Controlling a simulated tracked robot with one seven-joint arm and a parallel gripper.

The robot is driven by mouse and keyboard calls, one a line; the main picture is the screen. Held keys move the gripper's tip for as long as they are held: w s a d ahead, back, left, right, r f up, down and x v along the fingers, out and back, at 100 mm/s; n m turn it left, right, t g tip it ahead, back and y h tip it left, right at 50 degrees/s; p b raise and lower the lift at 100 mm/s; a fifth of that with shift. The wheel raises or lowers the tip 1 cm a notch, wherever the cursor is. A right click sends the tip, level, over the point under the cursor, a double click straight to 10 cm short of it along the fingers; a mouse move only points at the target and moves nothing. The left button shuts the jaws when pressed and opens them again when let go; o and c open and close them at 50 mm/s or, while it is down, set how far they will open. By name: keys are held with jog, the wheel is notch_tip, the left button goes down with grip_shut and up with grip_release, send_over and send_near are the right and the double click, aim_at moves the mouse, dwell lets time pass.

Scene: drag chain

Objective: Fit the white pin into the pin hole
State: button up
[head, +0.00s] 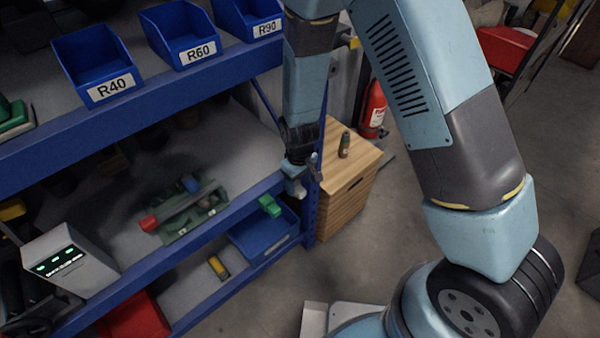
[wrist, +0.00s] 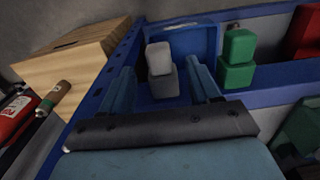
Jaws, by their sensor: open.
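My gripper (head: 298,180) is open above the shelf's front edge, near the blue bin (head: 262,240). In the wrist view, a light grey-white block, apparently the white pin (wrist: 159,58), stands on a darker grey base in or before the blue bin (wrist: 206,42). It appears between my two spread fingers, with gaps on both sides. In the head view I cannot make the pin out apart from my gripper. A green and grey assembly (head: 190,222) with a red end and a blue piece lies on the shelf. I cannot make out the pin hole.
A green block (head: 270,205) is at the bin; it also shows in the wrist view (wrist: 238,60). A wooden cabinet (head: 350,190) with a small bottle (head: 344,145) stands right of the shelf post. Blue bins line the upper shelf (head: 150,110). A grey box (head: 70,262) is at left.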

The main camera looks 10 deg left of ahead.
aim_at(300, 189)
jog(key=shift+f, duration=1.7)
jog(key=shift+c, duration=0.3)
grip_shut()
